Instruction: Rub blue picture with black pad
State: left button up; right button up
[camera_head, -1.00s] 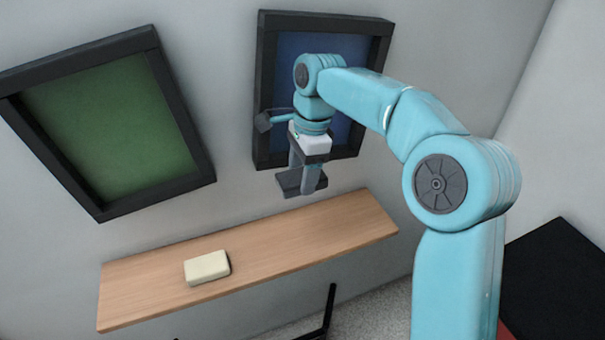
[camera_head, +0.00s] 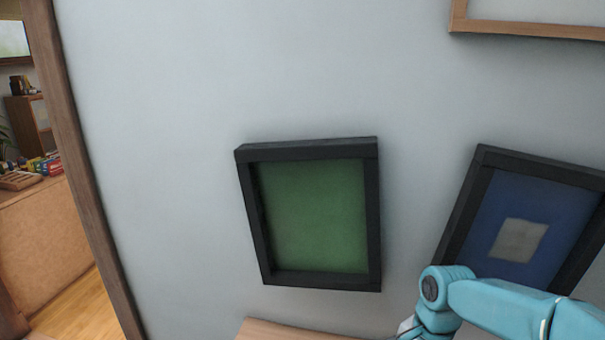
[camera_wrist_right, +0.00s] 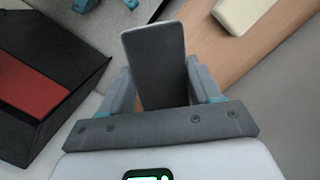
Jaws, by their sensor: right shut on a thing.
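The blue picture (camera_head: 488,212) hangs in a black frame on the wall at the right of the head view. A pale grey patch (camera_head: 519,240) shows on its blue surface. My right arm crosses its lower edge, and the gripper end is cut off below the head view. In the right wrist view my right gripper (camera_wrist_right: 160,85) is shut on the black pad (camera_wrist_right: 156,62), a dark flat rectangle standing out between its fingers. In that view the pad is over the floor and shelf edge. My left gripper is in neither view.
A green picture (camera_head: 316,215) in a black frame hangs left of the blue one. The wooden shelf (camera_head: 262,331) is below, holding a cream block (camera_wrist_right: 240,12). A black frame with a red panel (camera_wrist_right: 30,78) is at the left of the wrist view. A doorway opens at the far left.

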jog(key=f+n, duration=0.1)
jog(key=n, duration=0.1)
jog(key=s+f+n, duration=0.1)
jog(key=n, duration=0.1)
jog(key=a+f+n, duration=0.1)
jog(key=shift+s+a+f+n+g+h, duration=0.1)
jog(key=shift+s+f+n+g+h, duration=0.1)
jog(key=shift+n+g+h, duration=0.15)
jog(key=shift+f+n, duration=0.35)
jog(key=shift+n, duration=0.8)
jog(key=n, duration=0.3)
jog(key=shift+w+f+h, duration=0.1)
jog(key=shift+w+h, duration=0.2)
jog(key=shift+h, duration=0.05)
